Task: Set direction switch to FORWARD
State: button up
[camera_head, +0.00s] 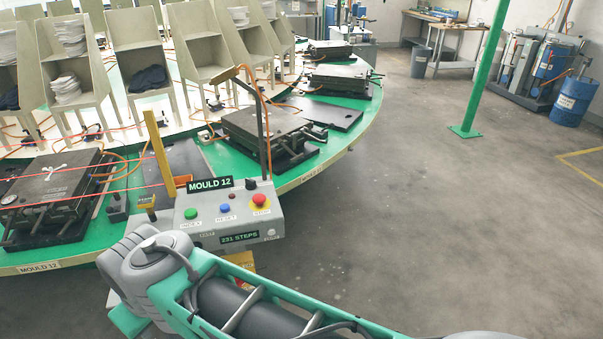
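A grey control box (217,220) stands at the edge of the green round table. Its panel has a green INDEX button (191,213), a blue RESET button (225,208), a red STOP button (259,200) and a small dark red lamp or button (231,196). A black knob (251,184) shows at the panel's back edge. It may be the direction switch, but its label and setting are too small to read. My arm crosses the foreground, with a grey joint in front of the box's lower left. My gripper cannot be made out.
The carousel table (345,135) carries several dark moulds, including one at centre (265,128), and pale stands (140,50). An upright yellow bar (158,150) rises behind the box. A green post (481,70) stands at right. The floor (430,210) right of the table is clear.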

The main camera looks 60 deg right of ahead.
aim_at(251, 185)
jog(key=z, duration=0.4)
jog(key=i, duration=1)
